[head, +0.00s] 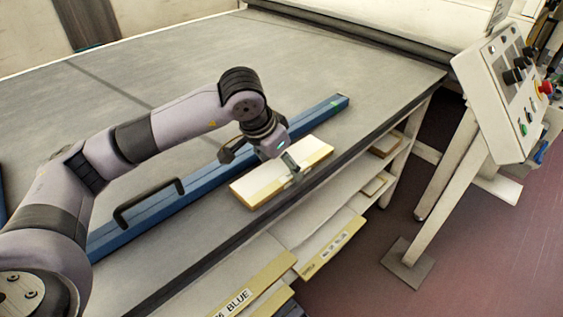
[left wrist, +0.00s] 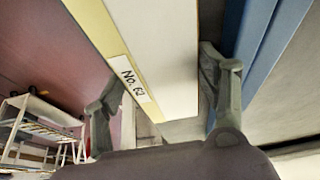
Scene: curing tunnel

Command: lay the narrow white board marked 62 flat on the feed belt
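The narrow white board (head: 262,180) has pale yellow edges. It is at the front side of the grey feed belt (head: 190,65), roughly parallel to the belt's front edge. In the left wrist view the board (left wrist: 165,50) carries a label reading "No. 62" on its yellow edge. My left gripper (head: 285,163) is above the board with one finger on each long side. Its fingers (left wrist: 160,95) appear closed against the board's edges. I cannot tell whether the board touches the belt or is slightly above it. My right gripper is not in view.
A blue bar (head: 205,184) with a black handle lies on the belt behind the board. Labelled boards (head: 333,245) sit on shelves below the belt. A control panel (head: 505,90) on a post stands at right.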

